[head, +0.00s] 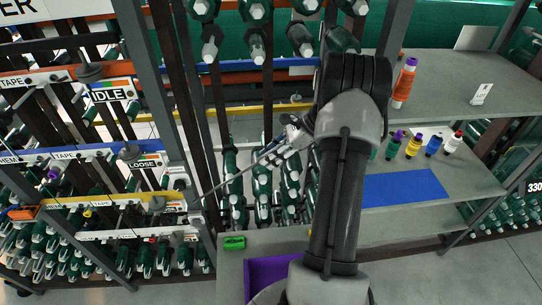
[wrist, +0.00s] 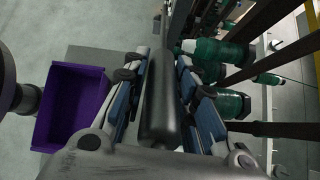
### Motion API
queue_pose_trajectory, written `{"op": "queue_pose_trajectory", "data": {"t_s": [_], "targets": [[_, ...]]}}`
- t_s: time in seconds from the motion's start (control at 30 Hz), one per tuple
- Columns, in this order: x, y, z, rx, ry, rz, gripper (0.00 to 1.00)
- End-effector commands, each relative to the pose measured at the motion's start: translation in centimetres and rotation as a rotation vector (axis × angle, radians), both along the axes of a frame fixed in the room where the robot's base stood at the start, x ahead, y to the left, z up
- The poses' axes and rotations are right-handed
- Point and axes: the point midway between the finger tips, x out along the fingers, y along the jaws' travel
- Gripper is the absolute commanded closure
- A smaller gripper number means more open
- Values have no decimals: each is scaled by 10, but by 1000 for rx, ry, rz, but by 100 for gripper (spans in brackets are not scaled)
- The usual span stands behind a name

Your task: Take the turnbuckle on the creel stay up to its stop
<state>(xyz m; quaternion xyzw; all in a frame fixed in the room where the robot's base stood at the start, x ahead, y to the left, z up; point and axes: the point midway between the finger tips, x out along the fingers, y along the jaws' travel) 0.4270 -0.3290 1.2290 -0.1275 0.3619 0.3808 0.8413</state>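The creel stay is a thin grey rod (head: 236,175) slanting up to the right from a bracket on the rack post in the head view. My gripper (head: 287,139) is at its upper end, partly hidden by my arm. In the wrist view the turnbuckle (wrist: 160,105) is a smooth dark grey cylinder running lengthwise between the fingers. The blue-padded fingers of my gripper (wrist: 163,75) lie close along both its sides and look shut on it. The turnbuckle's far end and its stop cannot be made out.
A purple bin (wrist: 72,108) stands beside the gripper, with a green piece (head: 234,242) near it. Green bobbins (wrist: 222,103) and dark rack bars are close on the other side. Signs read "LOOSE" (head: 143,163) and "IDLE" (head: 108,95). Shelves with bottles (head: 405,82) stand right.

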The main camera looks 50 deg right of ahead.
Motion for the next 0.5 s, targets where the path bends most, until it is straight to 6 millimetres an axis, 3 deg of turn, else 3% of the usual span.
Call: {"op": "queue_pose_trajectory", "data": {"t_s": [0.33, 0.5], "targets": [[0, 0, 0, 0, 0, 0, 100], [0, 0, -1, -22, -26, 24, 100]]}}
